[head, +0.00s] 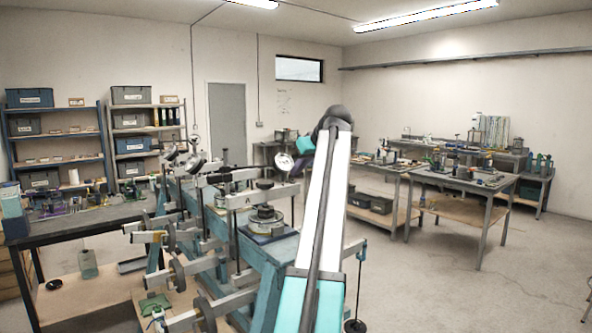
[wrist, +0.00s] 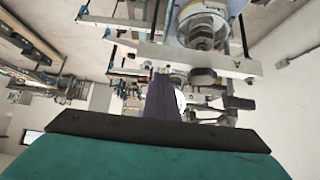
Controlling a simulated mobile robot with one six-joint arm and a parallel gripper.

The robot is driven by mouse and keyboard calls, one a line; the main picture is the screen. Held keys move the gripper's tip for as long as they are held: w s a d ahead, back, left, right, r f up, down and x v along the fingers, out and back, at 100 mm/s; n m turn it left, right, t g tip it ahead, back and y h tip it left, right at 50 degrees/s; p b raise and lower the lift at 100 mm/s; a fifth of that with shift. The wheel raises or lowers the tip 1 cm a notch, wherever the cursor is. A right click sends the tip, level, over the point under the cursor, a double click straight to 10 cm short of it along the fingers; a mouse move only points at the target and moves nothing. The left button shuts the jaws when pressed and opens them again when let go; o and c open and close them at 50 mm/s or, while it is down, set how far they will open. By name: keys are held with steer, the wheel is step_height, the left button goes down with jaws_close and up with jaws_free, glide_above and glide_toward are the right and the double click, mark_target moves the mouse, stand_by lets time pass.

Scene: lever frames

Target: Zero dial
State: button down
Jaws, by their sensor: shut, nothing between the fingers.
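A round white dial (head: 284,161) stands on the lever frame (head: 273,249), just left of my arm's far end. A second round dial (head: 195,161) is farther left on the same row of frames. My gripper (wrist: 163,76) shows in the wrist view as dark fingers closed together, with nothing seen between them. A white round face (wrist: 180,100), probably the near dial, is partly hidden behind the fingers. I cannot tell whether the fingers touch it. In the head view, the teal part of my wrist (head: 305,145) is beside the near dial; the fingertips are not clear there. The dial reading is too small to make out.
A metal crossbar marked A (head: 236,198) and a round cell (head: 266,222) are on the frame below the dial. Weighted lever beams (head: 178,268) stick out at left. A workbench (head: 465,184) stands at right.

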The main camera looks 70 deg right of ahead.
steer(key=shift+w+d+r, duration=0.15)
steer(key=shift+d+r, duration=0.1)
steer(key=shift+r, duration=0.1)
stand_by(0.5)
steer(key=shift+s+f, duration=0.35)
steer(key=shift+f, duration=0.1)
stand_by(0.4)
steer(key=shift+p+v, duration=1.3)
steer(key=shift+v, duration=1.7)
